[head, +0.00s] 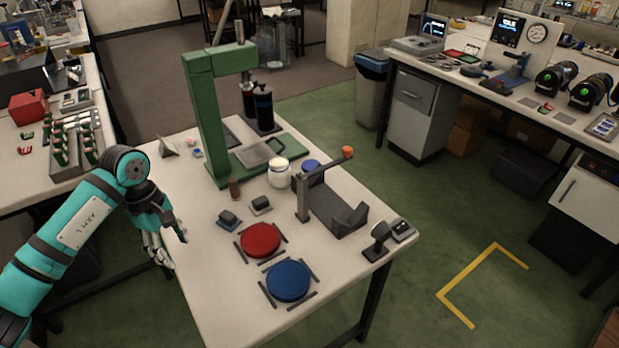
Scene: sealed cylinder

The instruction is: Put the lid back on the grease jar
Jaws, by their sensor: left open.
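A white jar (279,175), which looks like the grease jar, stands upright near the middle of the table, in front of the green press. Its top is pale cream, with no blue cover on it. A small blue disc (311,166), which looks like its lid, lies just right of and behind the jar, partly hidden by the grey cradle's arm. My left gripper (167,248) is open and empty at the table's left edge, well left of the jar and lid. My right gripper is not in view.
The green press (207,120) rises behind and left of the jar. A dark grey cradle (340,213) with an upright post stands to the right. A red disc (260,240) and a larger blue disc (288,281) lie in front. The table's left front (212,290) is clear.

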